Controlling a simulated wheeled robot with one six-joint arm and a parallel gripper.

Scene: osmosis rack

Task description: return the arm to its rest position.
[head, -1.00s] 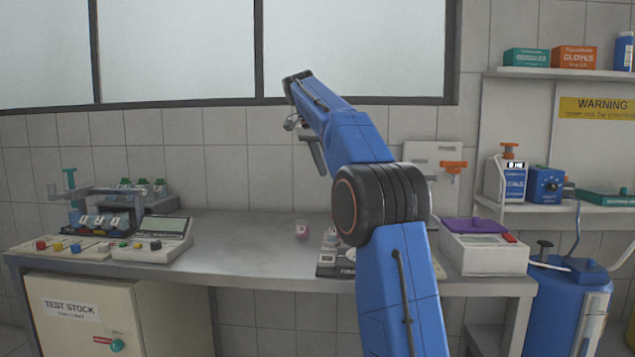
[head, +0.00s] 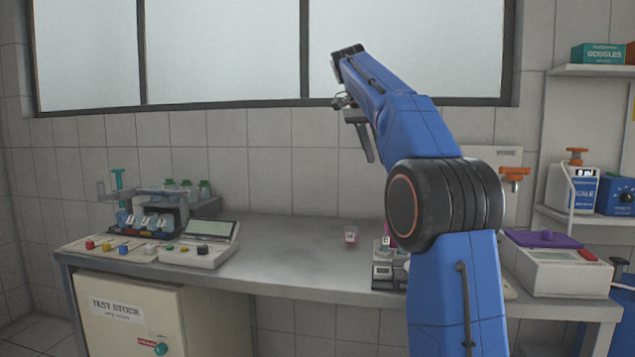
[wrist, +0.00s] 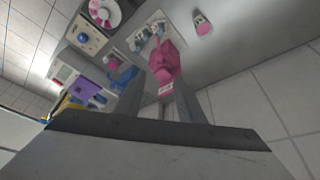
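My arm rises bent over the right part of the bench in the head view. My gripper (head: 362,143) hangs in the air above the bench, before the tiled wall, with nothing visible in it. In the wrist view two grey fingers (wrist: 160,100) stand apart. A pink object (wrist: 165,62) shows in line with the gap, seemingly beyond the fingertips on the bench; in the head view my arm hides most of that spot.
The bench (head: 290,262) holds a small pink-and-white cup (head: 351,239), a grey meter (head: 203,245) and a rack with vials (head: 150,220) at left. A purple-lidded box (head: 555,262) stands right of my arm. The bench middle is clear.

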